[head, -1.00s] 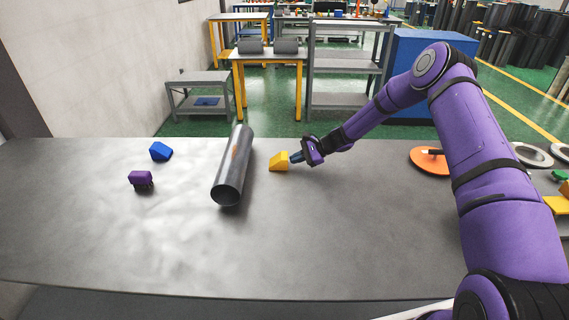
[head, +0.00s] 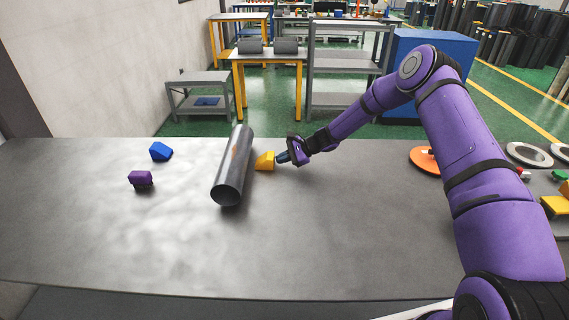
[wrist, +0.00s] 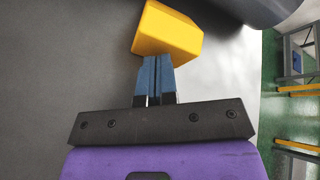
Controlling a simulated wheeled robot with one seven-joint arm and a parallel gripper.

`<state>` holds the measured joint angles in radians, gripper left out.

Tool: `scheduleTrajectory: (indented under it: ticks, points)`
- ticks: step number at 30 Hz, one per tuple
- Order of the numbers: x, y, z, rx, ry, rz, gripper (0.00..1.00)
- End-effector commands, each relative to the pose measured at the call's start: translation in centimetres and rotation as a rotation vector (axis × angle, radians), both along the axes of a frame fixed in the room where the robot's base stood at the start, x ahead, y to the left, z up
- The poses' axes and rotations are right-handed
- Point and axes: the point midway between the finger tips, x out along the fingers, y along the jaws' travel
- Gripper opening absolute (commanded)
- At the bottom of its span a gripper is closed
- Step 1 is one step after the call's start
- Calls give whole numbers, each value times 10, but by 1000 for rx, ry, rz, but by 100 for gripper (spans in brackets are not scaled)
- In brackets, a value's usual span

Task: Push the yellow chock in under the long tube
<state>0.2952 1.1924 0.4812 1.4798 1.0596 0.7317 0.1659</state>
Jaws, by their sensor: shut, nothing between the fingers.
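The long tube (head: 234,168) is a dark grey metal cylinder lying on the table, its near open end towards me. The yellow chock (head: 265,161) is a small wedge-like block just right of the tube's far half. It looks close to the tube; whether they touch I cannot tell. My gripper (head: 281,158) is shut with nothing between its fingers, and its tips are against the chock's right side. In the wrist view the blue fingertips (wrist: 156,62) meet the yellow chock (wrist: 167,31), with the dark tube (wrist: 245,8) just beyond it.
A blue block (head: 161,151) and a purple block (head: 141,178) lie left of the tube. An orange disc (head: 427,160) and grey rings (head: 529,154) lie far right. The grey table (head: 330,240) is clear in front.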

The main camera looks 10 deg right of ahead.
Motion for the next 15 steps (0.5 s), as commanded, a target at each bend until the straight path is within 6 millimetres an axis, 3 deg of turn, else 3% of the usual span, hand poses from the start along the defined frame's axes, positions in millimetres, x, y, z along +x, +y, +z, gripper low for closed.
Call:
scheduleTrajectory:
  ticks: [15]
  points:
    - [5,27,0,1,-1,1,0]
